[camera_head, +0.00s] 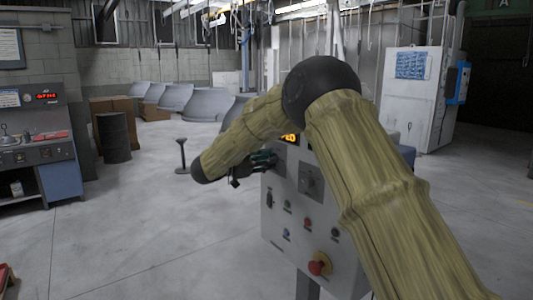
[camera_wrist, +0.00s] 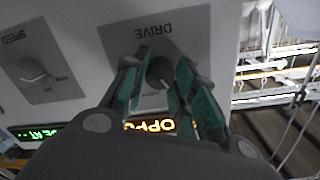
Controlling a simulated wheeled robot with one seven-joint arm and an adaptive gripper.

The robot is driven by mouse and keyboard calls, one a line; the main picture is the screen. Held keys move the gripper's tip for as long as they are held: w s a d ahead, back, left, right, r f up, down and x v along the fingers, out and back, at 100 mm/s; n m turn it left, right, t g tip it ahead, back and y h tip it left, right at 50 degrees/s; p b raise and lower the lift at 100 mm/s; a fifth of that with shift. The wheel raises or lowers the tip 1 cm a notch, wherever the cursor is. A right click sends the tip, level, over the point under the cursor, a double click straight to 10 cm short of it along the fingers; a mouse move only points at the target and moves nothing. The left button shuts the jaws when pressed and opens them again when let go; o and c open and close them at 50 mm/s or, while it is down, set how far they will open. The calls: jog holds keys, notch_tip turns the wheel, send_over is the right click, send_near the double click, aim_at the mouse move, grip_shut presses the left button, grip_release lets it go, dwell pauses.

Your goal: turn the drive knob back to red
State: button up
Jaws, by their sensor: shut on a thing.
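The drive knob (camera_wrist: 160,73) is a dark round knob on a grey plate labelled DRIVE (camera_wrist: 155,30), upside down in the wrist view. My gripper (camera_wrist: 163,62) has its two green-padded fingers on either side of this knob and is shut on it. The fingers partly cover the knob, so its pointer and any red mark cannot be made out. In the head view my gripper (camera_head: 262,160) is at the upper left of the light grey control panel (camera_head: 283,242), and the drive knob is hidden there.
The speed knob (camera_wrist: 32,72) sits beside the drive plate. Lit green (camera_wrist: 38,133) and orange (camera_wrist: 150,126) displays are close to my fingers. A red stop button (camera_head: 319,264) is lower on the panel. A black stand (camera_head: 182,157) and barrel (camera_head: 114,138) stand left; the floor between is clear.

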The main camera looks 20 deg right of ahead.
jog(key=shift+f+n+h+p, duration=0.2)
jog(key=shift+n+p, duration=2)
jog(key=shift+n, duration=0.75)
jog(key=shift+f+n+h+p, duration=0.1)
jog(key=shift+n+h+p, duration=0.1)
jog(key=shift+n+p, duration=2.4)
jog(key=shift+n+b, duration=0.3)
jog(key=shift+n, duration=0.15)
jog(key=o, duration=1)
jog(key=shift+r, duration=0.1)
jog(key=shift+o, duration=0.2)
jog(key=shift+a, duration=0.15)
jog(key=v, duration=1.1)
jog(key=shift+a, duration=0.35)
